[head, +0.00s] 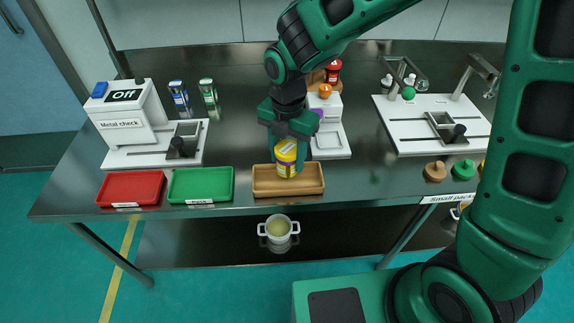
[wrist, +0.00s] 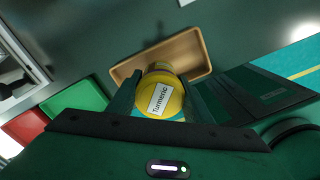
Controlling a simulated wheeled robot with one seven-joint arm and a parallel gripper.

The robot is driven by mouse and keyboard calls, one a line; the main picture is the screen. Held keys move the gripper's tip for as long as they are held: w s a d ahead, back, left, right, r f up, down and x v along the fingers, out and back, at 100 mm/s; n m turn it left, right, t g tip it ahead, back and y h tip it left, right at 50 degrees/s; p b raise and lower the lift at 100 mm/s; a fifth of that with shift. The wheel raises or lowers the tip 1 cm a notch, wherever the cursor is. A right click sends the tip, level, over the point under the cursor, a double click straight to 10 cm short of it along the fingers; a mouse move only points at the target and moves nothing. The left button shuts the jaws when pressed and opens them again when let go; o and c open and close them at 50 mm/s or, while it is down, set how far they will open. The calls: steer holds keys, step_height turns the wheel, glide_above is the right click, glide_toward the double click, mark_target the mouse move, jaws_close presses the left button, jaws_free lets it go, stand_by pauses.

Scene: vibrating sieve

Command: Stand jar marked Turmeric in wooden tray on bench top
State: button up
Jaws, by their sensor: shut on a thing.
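The jar marked Turmeric (head: 286,157) has a yellow lid and a pale label on top. My gripper (head: 289,156) is shut on it and holds it upright. In the wrist view the jar (wrist: 160,96) sits between the two fingers (wrist: 163,97), with its Turmeric label readable. The wooden tray (head: 312,190) lies on the bench top (head: 250,206) near the front edge. The jar is over the tray's area in both views; the wooden tray also shows in the wrist view (wrist: 200,52). I cannot tell whether the jar's base touches the tray floor.
A green tray (head: 200,197) and a red tray (head: 130,203) lie left of the wooden tray. The metal check machine (head: 128,115) stands behind them. A white stand (head: 333,140) with coloured items is just behind the wooden tray. Wooden and green knobs (head: 434,171) are at right.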

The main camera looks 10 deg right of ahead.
mark_target(288, 168)
steer(key=shift+f, duration=2)
steer(key=shift+f, duration=0.15)
steer(key=o, duration=1.2)
step_height(288, 168, up, 12)
steer(key=shift+r, duration=0.15)
